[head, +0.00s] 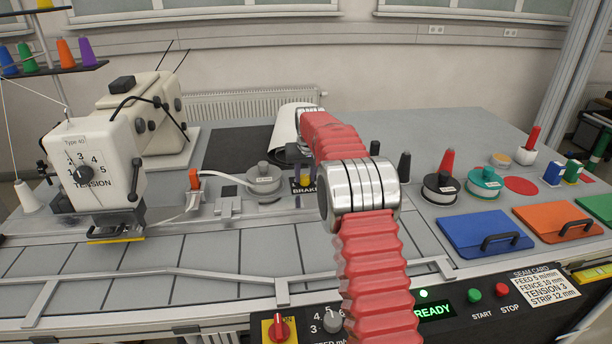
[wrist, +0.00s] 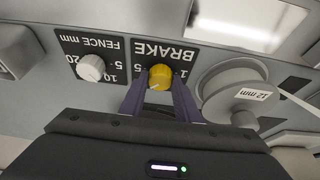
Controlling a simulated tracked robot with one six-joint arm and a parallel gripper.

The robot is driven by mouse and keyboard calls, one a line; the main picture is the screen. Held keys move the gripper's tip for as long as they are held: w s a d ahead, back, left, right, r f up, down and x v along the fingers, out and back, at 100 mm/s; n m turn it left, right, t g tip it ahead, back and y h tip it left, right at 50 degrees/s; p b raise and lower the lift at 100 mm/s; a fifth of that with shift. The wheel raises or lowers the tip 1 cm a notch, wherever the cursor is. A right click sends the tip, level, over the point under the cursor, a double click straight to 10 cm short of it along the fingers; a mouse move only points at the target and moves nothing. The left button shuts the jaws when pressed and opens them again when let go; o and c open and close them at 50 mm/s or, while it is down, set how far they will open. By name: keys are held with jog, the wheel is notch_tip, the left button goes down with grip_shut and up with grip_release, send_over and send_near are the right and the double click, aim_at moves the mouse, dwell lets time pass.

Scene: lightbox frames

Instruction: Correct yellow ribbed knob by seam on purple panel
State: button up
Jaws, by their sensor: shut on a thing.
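The yellow knob (wrist: 160,73) sits on a dark plate (wrist: 178,52) marked BRAKE, upside down in the wrist view. The plate looks black, not purple. My gripper (wrist: 160,90) has its two dark purple fingers on either side of the knob, shut on it. A pale pointer mark shows on the knob's near side; the exact setting is hard to read. In the head view the yellow knob (head: 306,173) is partly hidden by my gripper (head: 300,155). The seam card (head: 545,286) lists feed 5, fence 10, tension 3 and strip 12.
A white FENCE knob (wrist: 91,68) is beside the brake. A 12 mm spool (wrist: 236,92) stands close on the other side. The sewing machine with its TENSION dial (head: 84,174) is at left. Cones and reels (head: 440,188) stand at right.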

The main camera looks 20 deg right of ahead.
jog(key=shift+d, duration=0.15)
jog(key=shift+c, duration=0.3)
jog(key=shift+n+y, duration=0.3)
jog(key=shift+n, duration=0.2)
jog(key=n+y, duration=0.1)
jog(key=n, duration=0.2)
jog(key=shift+d, duration=0.1)
jog(key=shift+w+n+g+y, duration=0.15)
jog(key=shift+n+y, duration=0.3)
jog(key=shift+n, duration=0.7)
jog(key=shift+s+n+g+y, duration=0.15)
jog(key=shift+n+y, duration=0.3)
jog(key=shift+n, duration=0.7)
jog(key=shift+w, duration=0.1)
jog(key=o, duration=1)
